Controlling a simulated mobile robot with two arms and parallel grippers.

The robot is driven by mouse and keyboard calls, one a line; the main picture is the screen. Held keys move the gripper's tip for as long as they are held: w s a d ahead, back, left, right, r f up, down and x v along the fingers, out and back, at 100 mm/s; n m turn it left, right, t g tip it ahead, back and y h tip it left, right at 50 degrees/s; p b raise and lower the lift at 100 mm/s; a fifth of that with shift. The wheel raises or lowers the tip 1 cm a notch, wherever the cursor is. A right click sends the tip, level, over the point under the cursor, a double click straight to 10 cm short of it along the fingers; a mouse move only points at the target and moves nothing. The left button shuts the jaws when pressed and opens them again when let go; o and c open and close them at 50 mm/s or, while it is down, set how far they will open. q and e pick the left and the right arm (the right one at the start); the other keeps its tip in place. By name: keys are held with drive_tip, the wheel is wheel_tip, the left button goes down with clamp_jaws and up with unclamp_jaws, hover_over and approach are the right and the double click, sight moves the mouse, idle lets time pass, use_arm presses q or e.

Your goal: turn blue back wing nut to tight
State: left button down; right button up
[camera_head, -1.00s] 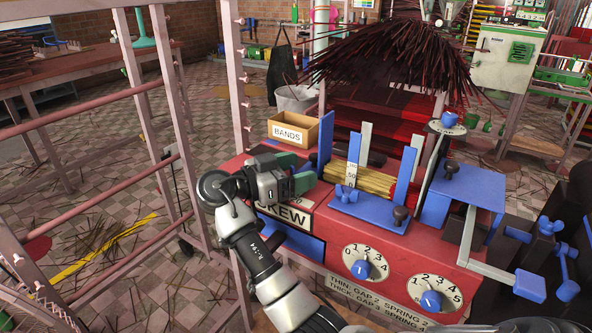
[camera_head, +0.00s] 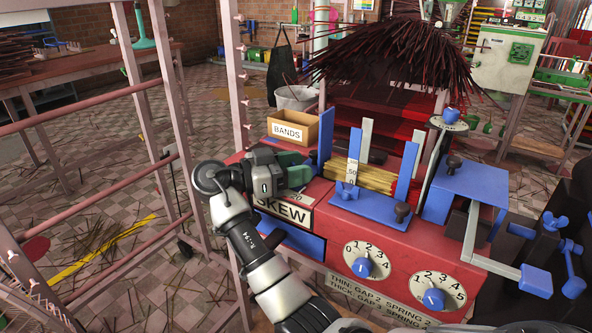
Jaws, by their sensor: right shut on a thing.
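My right gripper (camera_head: 297,170) has dark green fingers and lies over the left end of the red machine (camera_head: 330,215), just above the SKEW label (camera_head: 285,208). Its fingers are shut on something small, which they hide. More blue wing-shaped parts (camera_head: 555,222) show at the right edge. I cannot tell which is the back one. My left gripper is not in view.
A BANDS box (camera_head: 293,130) stands just behind the gripper. Blue uprights (camera_head: 406,172) flank a yellow stick bundle (camera_head: 376,178). Two numbered dials (camera_head: 367,262) are on the front face. A pink rack (camera_head: 182,120) stands close on the left.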

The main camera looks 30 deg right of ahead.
drive_tip(key=o, duration=0.9)
drive_tip(key=v, duration=1.1)
drive_tip(key=shift+c, duration=0.3)
